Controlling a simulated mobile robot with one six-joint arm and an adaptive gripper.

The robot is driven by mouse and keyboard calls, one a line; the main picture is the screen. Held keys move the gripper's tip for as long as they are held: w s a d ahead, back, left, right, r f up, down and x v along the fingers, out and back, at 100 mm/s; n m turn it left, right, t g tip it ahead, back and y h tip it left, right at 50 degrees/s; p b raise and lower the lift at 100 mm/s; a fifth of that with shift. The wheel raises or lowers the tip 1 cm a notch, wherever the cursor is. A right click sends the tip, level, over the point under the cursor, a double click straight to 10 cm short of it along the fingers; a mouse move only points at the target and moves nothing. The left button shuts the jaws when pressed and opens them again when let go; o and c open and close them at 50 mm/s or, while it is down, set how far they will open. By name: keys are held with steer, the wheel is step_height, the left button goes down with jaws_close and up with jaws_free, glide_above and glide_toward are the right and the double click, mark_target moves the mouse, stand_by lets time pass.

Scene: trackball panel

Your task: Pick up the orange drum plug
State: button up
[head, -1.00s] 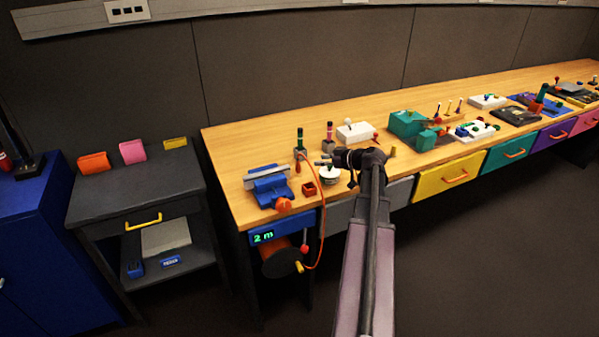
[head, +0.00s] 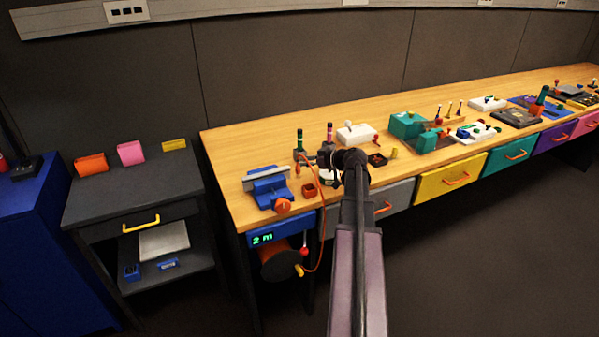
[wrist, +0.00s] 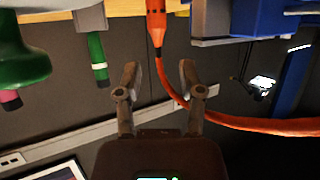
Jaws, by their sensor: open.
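An orange plug (wrist: 156,22) with its orange cord (wrist: 255,124) shows at the top middle of the wrist view, which looks upside down. In the head view the orange plug (head: 298,168) is small, at the bench's left part beside the blue vise; the cord runs down past the bench front to the cable drum (head: 280,263). My gripper (wrist: 159,78) is open and empty, its two fingers apart. The plug lies in line with the gap, beyond the fingertips in the picture. The cord crosses close by the right finger. In the head view my gripper (head: 324,156) is partly blurred into the wrist.
A blue vise (head: 270,190) stands left of the plug, with a small orange box (head: 309,191) nearby. A green-handled tool (head: 299,140) and a pink-topped one (head: 330,132) stand close behind. The bench top (head: 228,150) is clear at the far left.

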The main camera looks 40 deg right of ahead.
mark_target(298, 168)
steer(key=shift+b+x, duration=0.75)
steer(key=shift+x, duration=1.6)
steer(key=shift+d, duration=0.1)
jaws_close()
